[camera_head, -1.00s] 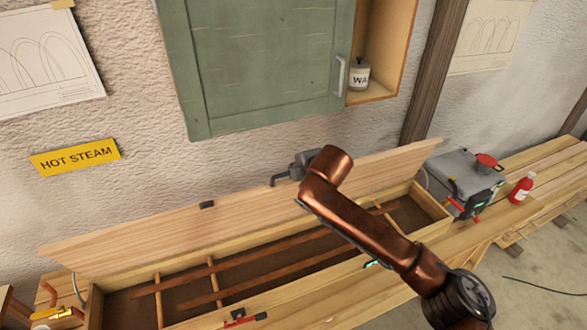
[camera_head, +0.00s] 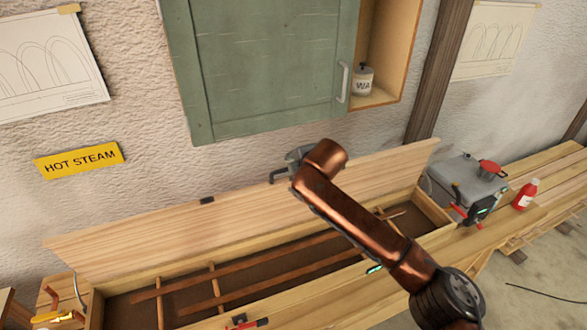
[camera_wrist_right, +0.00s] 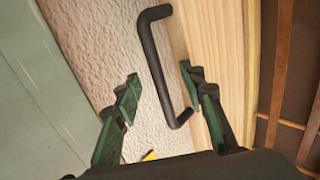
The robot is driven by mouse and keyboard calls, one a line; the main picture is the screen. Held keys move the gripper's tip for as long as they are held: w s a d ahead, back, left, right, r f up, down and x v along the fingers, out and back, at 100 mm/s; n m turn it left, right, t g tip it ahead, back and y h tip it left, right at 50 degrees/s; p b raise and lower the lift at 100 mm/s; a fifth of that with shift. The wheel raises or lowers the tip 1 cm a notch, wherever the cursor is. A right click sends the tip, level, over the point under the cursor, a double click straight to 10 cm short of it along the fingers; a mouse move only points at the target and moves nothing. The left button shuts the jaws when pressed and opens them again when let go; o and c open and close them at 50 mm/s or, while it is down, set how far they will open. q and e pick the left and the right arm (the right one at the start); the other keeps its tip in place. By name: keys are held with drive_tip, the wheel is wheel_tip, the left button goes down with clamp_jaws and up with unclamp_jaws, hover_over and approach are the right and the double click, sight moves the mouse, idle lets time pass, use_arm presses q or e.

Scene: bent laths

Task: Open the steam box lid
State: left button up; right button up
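The steam box (camera_head: 100,305) is a long wooden trough below the wall. Its pale wooden lid (camera_head: 130,235) stands raised along the back edge, with its inner face showing and the inside exposed. My right gripper (camera_head: 283,172) is at the lid's top edge, partly hidden behind my copper-coloured forearm. In the right wrist view, a black bar handle (camera_wrist_right: 157,65) on the lid (camera_wrist_right: 215,50) passes between the spread green fingers of the open right gripper (camera_wrist_right: 160,90). There are visible gaps to both fingers. My left gripper is out of view.
A green cabinet (camera_head: 265,70) hangs above, with a labelled jar (camera_head: 362,80) on its open shelf. A grey boiler (camera_head: 465,178) and a red bottle (camera_head: 525,193) stand right of the box. Wooden slats (camera_head: 230,295) lie inside. A "HOT STEAM" sign (camera_head: 78,160) is on the wall.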

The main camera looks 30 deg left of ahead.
drive_tip(key=p+v, duration=0.4)
drive_tip(key=v, duration=0.5)
idle(0.3)
drive_tip(key=s+d+r+p, duration=0.2)
drive_tip(key=s+d, duration=0.6)
drive_tip(key=d, duration=0.3)
drive_tip(key=shift+s, duration=0.3)
idle(0.3)
